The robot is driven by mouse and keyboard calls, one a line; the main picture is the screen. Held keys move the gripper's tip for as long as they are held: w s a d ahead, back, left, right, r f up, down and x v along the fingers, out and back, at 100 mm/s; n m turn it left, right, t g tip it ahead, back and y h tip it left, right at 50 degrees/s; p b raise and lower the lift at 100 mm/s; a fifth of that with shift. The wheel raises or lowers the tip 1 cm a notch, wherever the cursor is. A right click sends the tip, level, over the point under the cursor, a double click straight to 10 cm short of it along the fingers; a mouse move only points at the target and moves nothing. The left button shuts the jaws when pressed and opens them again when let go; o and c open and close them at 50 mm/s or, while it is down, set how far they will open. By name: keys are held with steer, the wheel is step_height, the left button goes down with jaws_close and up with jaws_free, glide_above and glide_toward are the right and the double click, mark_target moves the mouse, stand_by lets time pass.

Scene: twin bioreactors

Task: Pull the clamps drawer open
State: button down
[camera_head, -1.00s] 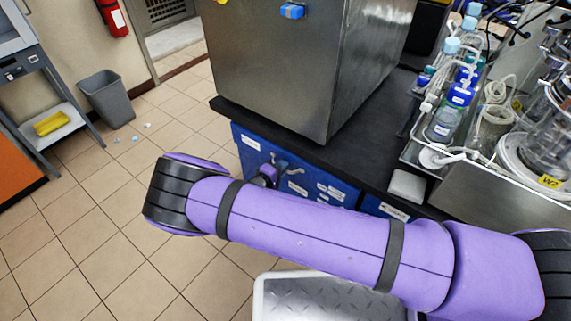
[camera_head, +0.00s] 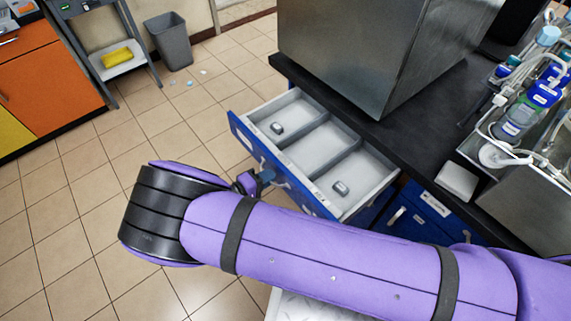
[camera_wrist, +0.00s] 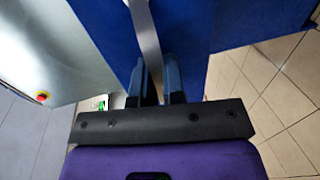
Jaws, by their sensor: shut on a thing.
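The blue-fronted drawer (camera_head: 233,125) stands well out from under the black bench top in the head view. Its grey inside has three compartments. A small grey metal piece lies in the left compartment (camera_head: 277,128) and another in the right one (camera_head: 341,188); the middle one looks empty. My gripper (camera_head: 262,178) is at the drawer front, partly hidden by my purple arm. In the wrist view my gripper (camera_wrist: 158,85) has its two fingers shut on the metal drawer handle (camera_wrist: 146,35), in front of the blue drawer face (camera_wrist: 195,40). The drawer's label is not readable.
A large steel box (camera_head: 360,50) stands on the black bench top (camera_head: 425,130). Bottles and tubing (camera_head: 530,110) fill a tray at right. Other blue drawers (camera_head: 420,215) are closed below. A grey bin (camera_head: 168,42) stands far off.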

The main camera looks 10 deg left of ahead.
steer(key=shift+f+v, duration=0.2)
steer(key=shift+v, duration=0.7)
steer(key=shift+f+v, duration=0.15)
steer(key=shift+v, duration=0.8)
steer(key=shift+f+v, duration=0.2)
steer(key=shift+v, duration=0.7)
steer(key=shift+s, duration=0.15)
steer(key=c, duration=1.2)
jaws_free()
steer(key=shift+c, duration=0.2)
steer(key=shift+a, duration=0.1)
steer(key=v, duration=1)
steer(key=shift+s+a, duration=0.2)
steer(key=shift+s, duration=0.1)
